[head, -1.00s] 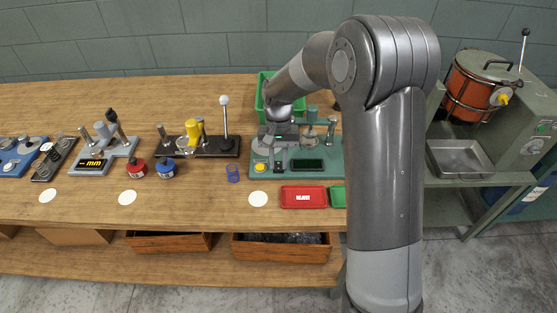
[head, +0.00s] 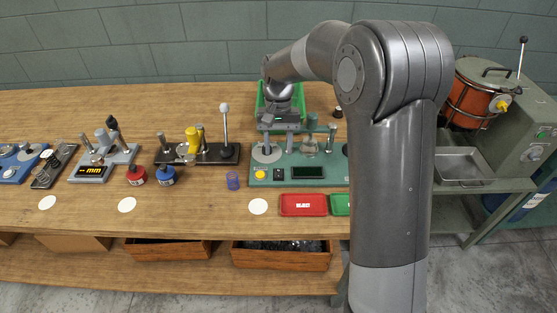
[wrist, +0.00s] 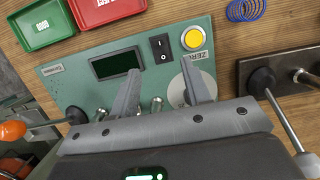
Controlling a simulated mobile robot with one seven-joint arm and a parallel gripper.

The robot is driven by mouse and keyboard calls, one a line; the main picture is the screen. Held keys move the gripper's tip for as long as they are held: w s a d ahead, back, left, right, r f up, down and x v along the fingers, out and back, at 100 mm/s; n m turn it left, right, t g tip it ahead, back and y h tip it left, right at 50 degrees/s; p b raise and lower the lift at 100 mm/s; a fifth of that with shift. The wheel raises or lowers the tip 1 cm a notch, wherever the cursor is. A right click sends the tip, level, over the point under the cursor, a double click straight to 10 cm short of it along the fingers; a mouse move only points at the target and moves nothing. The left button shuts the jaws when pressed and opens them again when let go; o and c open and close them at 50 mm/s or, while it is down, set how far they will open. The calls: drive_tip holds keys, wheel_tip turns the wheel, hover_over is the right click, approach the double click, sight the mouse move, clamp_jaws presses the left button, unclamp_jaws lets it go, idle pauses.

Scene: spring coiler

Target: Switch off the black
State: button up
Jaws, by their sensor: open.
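A black rocker switch (wrist: 160,47) with white marks sits on the green tester panel (wrist: 75,85) in the wrist view, between a dark display (wrist: 117,63) and a round yellow button (wrist: 193,39). In the head view the small black switch (head: 279,174) shows near the panel's front edge. My gripper (wrist: 160,72) is open and empty. Its fingers point toward the switch, which appears just beyond the gap between the tips. In the head view my gripper (head: 280,126) hangs over the back part of the tester. I cannot tell the switch's position for sure.
Metal posts and a round plate (head: 266,152) stand on the tester near my gripper. A red tray (head: 303,205) lies in front, and a blue coil (head: 233,181) to the left. A lever press (head: 224,135) stands left. A green bin (head: 267,92) is behind.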

drive_tip(key=shift+v, duration=1.65)
drive_tip(key=s+d+r+t, duration=0.4)
drive_tip(key=s+d+r, duration=0.5)
drive_tip(key=s+r, duration=0.3)
drive_tip(key=s+d+t, duration=0.2)
drive_tip(key=s+d, duration=0.1)
drive_tip(key=s, duration=0.4)
drive_tip(key=s+d+f+t, duration=0.1)
drive_tip(key=s+d+t, duration=0.1)
drive_tip(key=s, duration=0.6)
drive_tip(key=shift+d+f+t, duration=0.25)
drive_tip(key=shift+d+t, duration=0.05)
drive_tip(key=shift+d, duration=0.1)
